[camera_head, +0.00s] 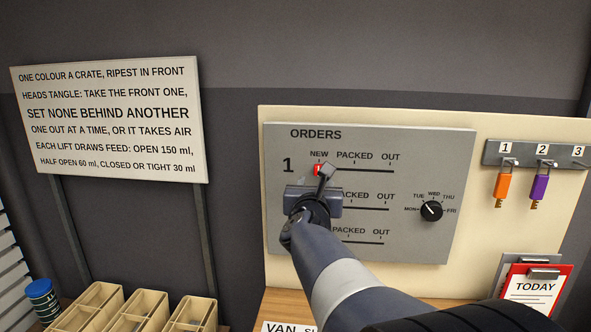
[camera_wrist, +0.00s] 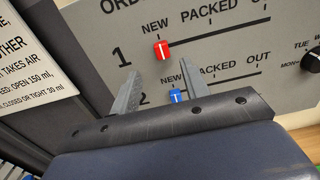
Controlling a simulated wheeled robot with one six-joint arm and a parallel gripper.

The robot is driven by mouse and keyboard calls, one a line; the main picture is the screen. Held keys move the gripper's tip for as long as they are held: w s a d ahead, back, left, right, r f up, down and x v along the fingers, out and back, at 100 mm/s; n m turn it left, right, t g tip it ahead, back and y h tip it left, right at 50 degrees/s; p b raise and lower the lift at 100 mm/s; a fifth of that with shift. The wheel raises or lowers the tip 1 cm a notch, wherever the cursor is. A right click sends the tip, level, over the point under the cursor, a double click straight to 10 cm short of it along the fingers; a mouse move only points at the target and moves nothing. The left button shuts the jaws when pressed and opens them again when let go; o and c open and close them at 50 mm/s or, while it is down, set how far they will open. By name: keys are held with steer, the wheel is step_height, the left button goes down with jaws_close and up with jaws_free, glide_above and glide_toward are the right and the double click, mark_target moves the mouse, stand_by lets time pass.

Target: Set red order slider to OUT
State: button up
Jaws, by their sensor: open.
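The grey ORDERS panel (camera_head: 420,150) has labelled slider rows marked NEW, PACKED and OUT. The red slider knob (camera_head: 317,170) is in row 1 at NEW, the left end of its track; it also shows in the wrist view (camera_wrist: 161,50). My gripper (camera_head: 326,172) is in front of the panel and partly covers the red knob in the head view. In the wrist view my gripper (camera_wrist: 158,85) is open and empty, with its fingers below the red knob. A blue slider knob (camera_wrist: 176,96) sits at NEW in row 2, between the fingers in that view. My gripper hides the left of the lower rows in the head view.
A black day dial (camera_head: 431,211) is on the panel's right. Orange (camera_head: 503,187) and purple (camera_head: 539,189) key tags hang further right, above a red TODAY clipboard (camera_head: 512,303). A rules sign (camera_head: 110,120) stands left. Wooden crates (camera_head: 145,305) and a blue tub (camera_head: 42,298) are lower left.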

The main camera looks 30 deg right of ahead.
mark_target(318, 169)
steer(key=p+x, duration=0.1)
steer(key=x, duration=0.7)
steer(key=shift+w+d, duration=0.25)
steer(key=shift+c, duration=0.3)
jaws_close()
